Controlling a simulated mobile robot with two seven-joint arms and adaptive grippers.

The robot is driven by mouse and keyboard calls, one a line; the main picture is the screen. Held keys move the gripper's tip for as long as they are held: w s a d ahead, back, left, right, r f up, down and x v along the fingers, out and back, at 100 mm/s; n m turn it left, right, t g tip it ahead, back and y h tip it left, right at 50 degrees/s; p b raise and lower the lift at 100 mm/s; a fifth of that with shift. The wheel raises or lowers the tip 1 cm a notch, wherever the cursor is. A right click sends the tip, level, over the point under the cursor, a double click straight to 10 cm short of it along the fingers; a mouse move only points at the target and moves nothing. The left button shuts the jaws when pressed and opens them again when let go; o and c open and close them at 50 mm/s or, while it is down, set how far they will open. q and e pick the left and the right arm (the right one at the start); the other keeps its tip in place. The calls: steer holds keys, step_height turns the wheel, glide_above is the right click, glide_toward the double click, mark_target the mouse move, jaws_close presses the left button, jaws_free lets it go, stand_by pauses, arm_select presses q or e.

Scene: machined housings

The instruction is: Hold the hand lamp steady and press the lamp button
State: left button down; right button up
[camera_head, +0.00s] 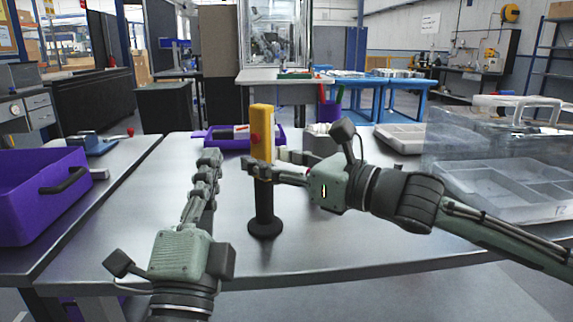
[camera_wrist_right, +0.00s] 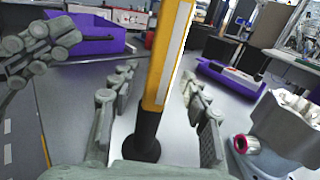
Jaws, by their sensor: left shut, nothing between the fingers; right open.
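The hand lamp (camera_head: 262,125) stands upright on the metal table, with a yellow body, a black handle and a round black base. Its red lamp button (camera_head: 254,138) is on the yellow body's left side in the head view. My right gripper (camera_head: 262,166) is open, with its fingers around the lamp below the button. In the right wrist view the lamp (camera_wrist_right: 167,60) stands between the spread fingers (camera_wrist_right: 155,76), with visible gaps. My left gripper (camera_head: 209,157) is shut and empty, left of the lamp and apart from it; it also shows in the wrist view (camera_wrist_right: 40,50).
A purple tray (camera_head: 222,144) lies behind the lamp. A grey housing (camera_wrist_right: 290,125) with a red part stands close by in the wrist view. A purple bin (camera_head: 40,200) is at left; a clear-sided case (camera_head: 500,150) and grey tray (camera_head: 400,138) are at right.

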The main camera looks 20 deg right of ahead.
steer(key=v, duration=0.2)
steer(key=shift+s+d+f, duration=0.15)
steer(key=shift+s+d, duration=0.1)
steer(key=shift+s, duration=0.05)
steer(key=shift+v, duration=1.75)
steer(key=shift+s, duration=0.1)
